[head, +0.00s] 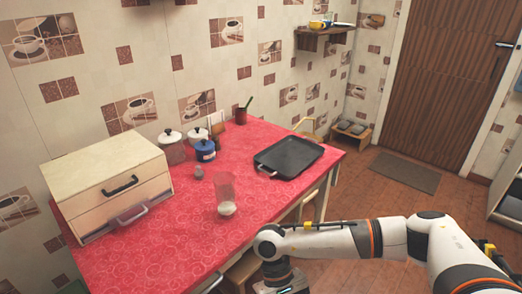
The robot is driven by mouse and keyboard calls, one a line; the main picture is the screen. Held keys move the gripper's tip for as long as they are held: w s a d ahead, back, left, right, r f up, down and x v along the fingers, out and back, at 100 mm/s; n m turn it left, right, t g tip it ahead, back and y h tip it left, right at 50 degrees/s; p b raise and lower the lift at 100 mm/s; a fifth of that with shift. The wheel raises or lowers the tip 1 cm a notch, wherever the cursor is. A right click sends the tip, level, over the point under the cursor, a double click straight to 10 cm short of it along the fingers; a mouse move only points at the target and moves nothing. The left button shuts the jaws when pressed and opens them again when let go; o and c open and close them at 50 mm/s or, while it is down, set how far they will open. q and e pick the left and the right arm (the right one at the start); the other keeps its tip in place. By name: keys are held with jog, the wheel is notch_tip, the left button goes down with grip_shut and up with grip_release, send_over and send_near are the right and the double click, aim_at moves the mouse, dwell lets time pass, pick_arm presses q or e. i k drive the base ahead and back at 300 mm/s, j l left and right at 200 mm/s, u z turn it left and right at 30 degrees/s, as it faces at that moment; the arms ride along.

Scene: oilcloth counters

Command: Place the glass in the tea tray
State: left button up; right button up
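A tall clear glass (225,184) stands upright on the red tablecloth, near the table's front edge. Its lower part looks whitish. The black rectangular tea tray (288,155) lies flat further back and to the right, at the table's right end. Its visible inside is empty. The glass stands apart from the tray. My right arm comes in from the right and bends down in front of the table's front edge, below and right of the glass. Its fingers are cut off by the bottom of the picture. My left gripper is out of view.
A cream drawer box (112,188) stands at the table's left end. A small grey item (198,172) sits behind the glass. Cloth between glass and tray is clear.

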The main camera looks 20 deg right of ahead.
aim_at(301, 149)
jog(key=i+l+u, duration=0.2)
jog(key=l+u, duration=0.15)
jog(key=l, duration=0.7)
jog(key=l+u, duration=0.4)
jog(key=l, duration=0.65)
